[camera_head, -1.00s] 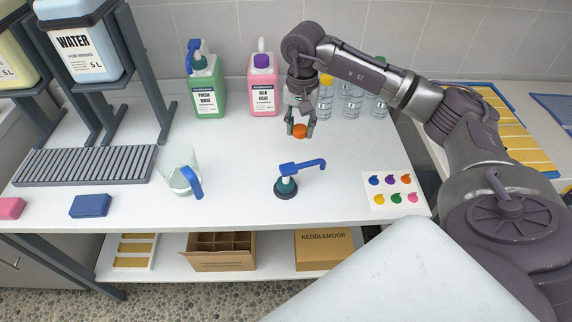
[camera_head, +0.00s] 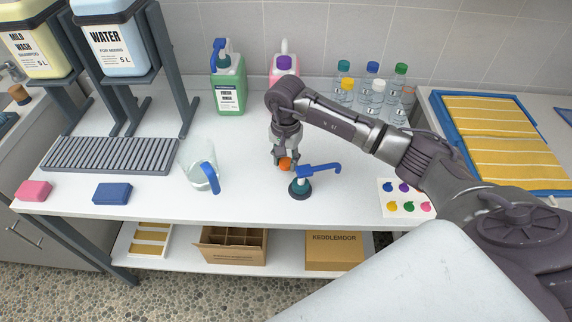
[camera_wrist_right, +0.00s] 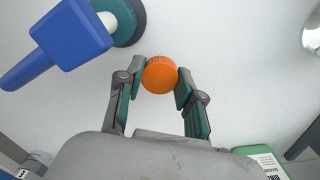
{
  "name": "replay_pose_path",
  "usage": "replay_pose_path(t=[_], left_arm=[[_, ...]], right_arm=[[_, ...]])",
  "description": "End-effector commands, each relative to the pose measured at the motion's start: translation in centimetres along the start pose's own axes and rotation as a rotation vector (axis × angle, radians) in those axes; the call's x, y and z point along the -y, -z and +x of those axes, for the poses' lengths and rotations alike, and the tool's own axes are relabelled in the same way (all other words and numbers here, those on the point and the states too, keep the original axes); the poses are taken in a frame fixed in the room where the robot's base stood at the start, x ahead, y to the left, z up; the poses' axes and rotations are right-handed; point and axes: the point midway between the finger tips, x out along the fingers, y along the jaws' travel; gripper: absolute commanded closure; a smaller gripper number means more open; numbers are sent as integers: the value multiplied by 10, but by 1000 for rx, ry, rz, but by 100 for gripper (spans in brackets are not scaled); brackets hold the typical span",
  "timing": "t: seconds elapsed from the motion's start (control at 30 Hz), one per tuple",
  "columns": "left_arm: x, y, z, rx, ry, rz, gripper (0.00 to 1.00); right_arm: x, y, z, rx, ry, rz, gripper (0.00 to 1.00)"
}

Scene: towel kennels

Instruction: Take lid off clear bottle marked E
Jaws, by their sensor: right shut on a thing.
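My right gripper (camera_head: 282,162) is shut on an orange lid (camera_head: 287,164), in front of the bottles and close to the pump head. In the right wrist view the orange lid (camera_wrist_right: 160,75) sits between the two fingertips, with no bottle visible under it. Several clear bottles (camera_head: 343,97) stand at the back behind my right arm, with teal, yellow, blue, white and green lids. The letters on the bottles are too small to read, so I cannot tell which is E. My left gripper is out of view.
A dark pump base with a blue spout (camera_head: 318,170) stands just right of the gripper. A clear jug with a blue handle (camera_head: 209,176) is to the left. Green (camera_head: 230,90) and pink (camera_head: 284,66) containers stand behind. A card of coloured spots (camera_head: 391,196) lies at right.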

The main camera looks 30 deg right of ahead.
Motion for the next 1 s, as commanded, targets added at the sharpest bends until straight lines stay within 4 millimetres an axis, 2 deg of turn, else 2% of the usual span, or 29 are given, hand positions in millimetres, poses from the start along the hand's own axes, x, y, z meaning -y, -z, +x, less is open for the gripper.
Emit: replay_pose_path(t=[0.2,0.57,0.6,0.67,1.0], left_arm=[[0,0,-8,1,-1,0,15],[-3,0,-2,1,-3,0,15],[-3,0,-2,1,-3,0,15],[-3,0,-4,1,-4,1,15],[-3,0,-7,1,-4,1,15]], right_arm=[[-1,-1,29,3,-1,-1,100],[-1,0,36,0,0,-1,100],[0,0,35,0,0,-1,62],[0,0,34,0,0,-1,53],[0,0,32,1,0,-1,53]])
